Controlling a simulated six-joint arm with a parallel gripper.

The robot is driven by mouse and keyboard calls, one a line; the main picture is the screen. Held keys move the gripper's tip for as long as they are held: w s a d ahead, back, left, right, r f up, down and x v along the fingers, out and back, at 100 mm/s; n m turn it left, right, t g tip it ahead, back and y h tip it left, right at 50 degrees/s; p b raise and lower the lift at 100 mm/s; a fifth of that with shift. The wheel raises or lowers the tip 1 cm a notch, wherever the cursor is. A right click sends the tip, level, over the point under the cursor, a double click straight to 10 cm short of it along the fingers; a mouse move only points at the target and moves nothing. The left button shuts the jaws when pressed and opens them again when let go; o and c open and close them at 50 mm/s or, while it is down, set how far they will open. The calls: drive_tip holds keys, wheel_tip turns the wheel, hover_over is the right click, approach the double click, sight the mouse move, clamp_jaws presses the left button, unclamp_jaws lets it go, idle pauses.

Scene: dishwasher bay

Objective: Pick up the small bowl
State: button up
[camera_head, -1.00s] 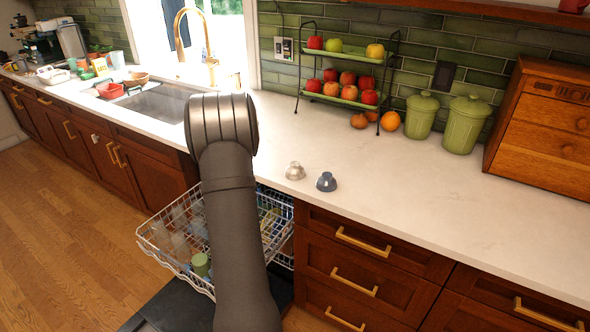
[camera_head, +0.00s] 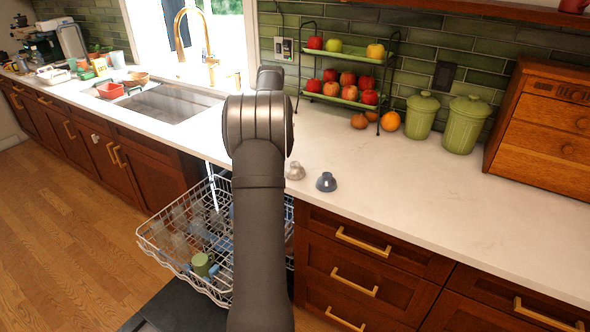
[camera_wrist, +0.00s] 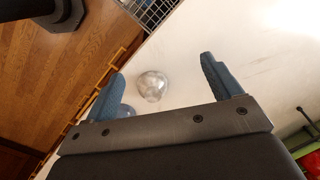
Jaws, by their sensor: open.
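Two small bowls sit close together on the white counter, both apparently upside down. One is clear, greyish glass (camera_head: 295,171). The other is blue-grey (camera_head: 326,182), to its right and nearer the counter's front edge. In the wrist view the clear bowl (camera_wrist: 152,86) lies between the lines of my fingers, beyond them and below on the counter. The blue-grey bowl (camera_wrist: 127,110) shows only in part, beside the left finger and behind the gripper body. My gripper (camera_wrist: 163,69) is open and empty, its blue fingers wide apart. In the head view my arm hides it.
An open dishwasher rack (camera_head: 172,245) holding dishes, with a green cup (camera_head: 203,264), is below the counter. A two-tier fruit stand (camera_head: 345,94), green canisters (camera_head: 464,125) and a wooden cabinet (camera_head: 545,130) stand at the back. The counter right of the bowls is clear.

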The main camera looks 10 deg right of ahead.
drive_tip(key=s+d+r+h, duration=0.1)
drive_tip(key=d+r+h, duration=0.1)
drive_tip(key=d+r, duration=0.45)
approach(295, 163)
drive_tip(key=shift+m+g+h, duration=0.3)
drive_tip(key=f, duration=0.5)
drive_tip(key=shift+w+a+f, duration=0.15)
drive_tip(key=shift+w+a, duration=0.05)
drive_tip(key=shift+w, duration=0.05)
drive_tip(key=shift+d+f, duration=0.2)
drive_tip(key=shift+f, duration=0.7)
drive_tip(key=shift+d+f, duration=0.15)
drive_tip(key=shift+f, duration=0.7)
drive_tip(key=shift+d+f, duration=0.2)
drive_tip(key=shift+f, duration=0.7)
drive_tip(key=shift+c, duration=0.4)
drive_tip(key=c, duration=1)
